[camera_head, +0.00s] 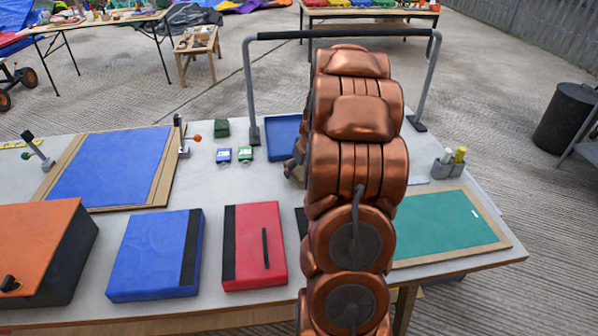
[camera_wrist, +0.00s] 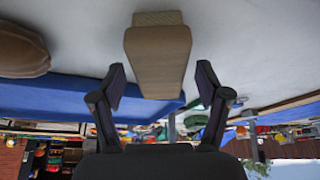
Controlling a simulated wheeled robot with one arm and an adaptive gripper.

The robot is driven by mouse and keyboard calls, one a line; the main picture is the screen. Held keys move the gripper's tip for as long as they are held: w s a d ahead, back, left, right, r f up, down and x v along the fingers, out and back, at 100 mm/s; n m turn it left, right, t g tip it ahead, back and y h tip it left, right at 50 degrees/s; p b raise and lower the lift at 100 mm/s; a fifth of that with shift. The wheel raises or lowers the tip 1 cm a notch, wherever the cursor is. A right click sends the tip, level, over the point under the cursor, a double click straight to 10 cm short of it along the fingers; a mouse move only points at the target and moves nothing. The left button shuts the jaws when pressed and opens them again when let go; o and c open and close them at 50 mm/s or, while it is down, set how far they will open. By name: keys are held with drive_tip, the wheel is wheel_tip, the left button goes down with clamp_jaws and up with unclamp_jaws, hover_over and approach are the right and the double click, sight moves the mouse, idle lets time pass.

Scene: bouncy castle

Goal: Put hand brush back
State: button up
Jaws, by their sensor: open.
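In the wrist view, a tan, wooden-looking block (camera_wrist: 158,50) with a lighter band at its top edge lies on the pale table surface. It may be the hand brush; no bristles can be made out. My gripper (camera_wrist: 160,78) is open, its two dark fingers spread apart with the block's near end in line with the gap. I see no clear contact. In the head view, my copper arm hides most of the gripper (camera_head: 295,168) and the table around it, and I cannot make out a hand brush there.
A blue tray (camera_head: 283,120) lies beside my arm under a grey frame (camera_head: 253,90). Blue (camera_head: 150,255) and red (camera_head: 240,220) pads lie in front, a green mat (camera_head: 445,222) right. The wrist view shows a brown rounded thing (camera_wrist: 20,50).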

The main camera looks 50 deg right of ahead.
drive_tip(key=b+v, duration=0.1)
drive_tip(key=v, duration=0.9)
drive_tip(key=shift+s+r, duration=0.1)
drive_tip(key=shift+r, duration=0.05)
drive_tip(key=s+a+r+n+g+y, duration=0.1)
drive_tip(key=s+a+g, duration=0.15)
drive_tip(key=a, duration=1.05)
drive_tip(key=s+a+r+n+g+y, duration=0.1)
drive_tip(key=s+a, duration=0.3)
drive_tip(key=a, duration=0.9)
drive_tip(key=s+a+g, duration=0.1)
drive_tip(key=s+a, duration=0.4)
drive_tip(key=s, duration=0.4)
drive_tip(key=s+a+n+g+h, duration=0.1)
drive_tip(key=s+a, duration=0.4)
drive_tip(key=s, duration=0.5)
drive_tip(key=shift+a+f+g, duration=0.2)
drive_tip(key=shift+f+g, duration=0.05)
drive_tip(key=shift+g, duration=0.2)
